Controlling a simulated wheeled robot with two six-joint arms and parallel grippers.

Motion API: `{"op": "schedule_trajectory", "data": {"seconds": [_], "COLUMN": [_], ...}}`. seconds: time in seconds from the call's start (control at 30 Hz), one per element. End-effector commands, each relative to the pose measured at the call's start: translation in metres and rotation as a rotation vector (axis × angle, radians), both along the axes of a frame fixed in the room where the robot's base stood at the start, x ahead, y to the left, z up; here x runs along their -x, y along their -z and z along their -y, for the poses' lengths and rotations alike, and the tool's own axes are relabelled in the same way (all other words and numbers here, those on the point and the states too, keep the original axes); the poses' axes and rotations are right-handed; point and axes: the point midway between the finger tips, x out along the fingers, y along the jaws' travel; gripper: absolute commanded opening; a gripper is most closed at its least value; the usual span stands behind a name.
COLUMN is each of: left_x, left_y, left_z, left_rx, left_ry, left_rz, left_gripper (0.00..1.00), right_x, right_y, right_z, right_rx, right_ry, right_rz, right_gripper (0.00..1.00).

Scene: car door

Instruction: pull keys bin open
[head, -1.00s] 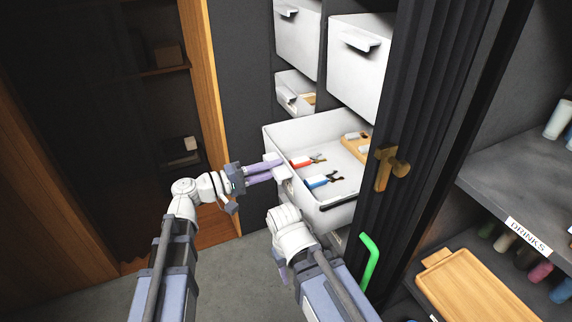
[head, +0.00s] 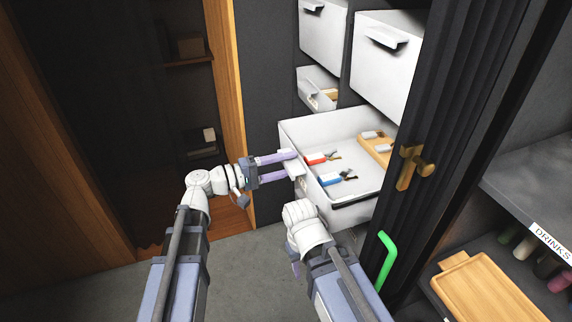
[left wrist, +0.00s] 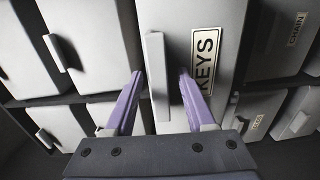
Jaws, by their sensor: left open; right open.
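The keys bin (head: 330,203) is a white drawer standing well out of the cabinet in the head view. Red-tagged keys (head: 317,160), blue-tagged keys (head: 331,180) and a wooden tray (head: 377,150) lie inside it. My left gripper (head: 297,165) is open at the bin's front, its purple fingers on either side of the handle. In the left wrist view the upright pale handle (left wrist: 157,80) lies between the spread fingers, with visible gaps, beside the KEYS label (left wrist: 205,60).
A dark ribbed door (head: 440,110) with a brass handle (head: 410,167) stands close on the right. A green handle (head: 385,260) and a shelf with a wooden tray (head: 480,290) are lower right. Bare floor (head: 235,270) lies below.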

Motion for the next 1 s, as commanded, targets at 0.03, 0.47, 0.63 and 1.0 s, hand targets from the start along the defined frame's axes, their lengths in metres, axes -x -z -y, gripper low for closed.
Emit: {"op": "schedule_trajectory", "data": {"seconds": [0.03, 0.47, 0.63, 1.0], "left_x": [0.0, 0.014, 0.022, 0.027], "left_y": [0.0, 0.0, 0.0, 0.0], "left_z": [0.0, -0.04, -0.062, -0.074], "left_rx": [0.0, 0.001, 0.0, 0.0], "left_ry": [0.0, -0.005, -0.003, 0.0], "left_rz": [0.0, 0.0, 0.0, 0.0], "left_gripper": [0.55, 0.55, 0.55, 0.55], "right_x": [0.0, 0.0, 0.0, 0.0], "right_y": [0.0, 0.0, 0.0, 0.0], "right_z": [0.0, 0.0, 0.0, 0.0], "right_rx": [0.0, 0.0, 0.0, 0.0], "right_ry": [0.0, 0.0, 0.0, 0.0], "right_rz": [0.0, 0.0, 0.0, 0.0], "right_gripper": [0.5, 0.5, 0.5, 0.5]}}
